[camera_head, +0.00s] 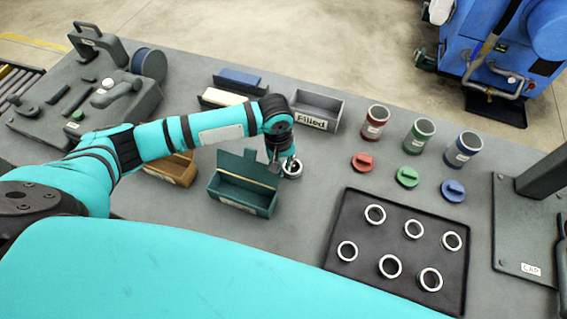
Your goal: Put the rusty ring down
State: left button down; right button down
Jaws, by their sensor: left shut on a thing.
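My left gripper (281,162) points down over the grey table, right beside the open dark green box. It is shut on a small ring (293,168), which shows at its right side. I cannot tell from here whether this ring is rusty, or whether it touches the table. Several pale metal rings lie on a black tray (346,276) at the lower right. My right gripper is not in view.
The dark green box (245,208) stands close left of the gripper. A grey box labelled "Filled" (311,121) is behind it. Red (375,122), green (418,137) and blue (463,150) cups with matching lids stand right. Table between gripper and tray is clear.

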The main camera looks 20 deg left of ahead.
pick_arm(q)
jog(key=shift+f, duration=0.15)
jog(key=c, duration=1.5)
grip_release()
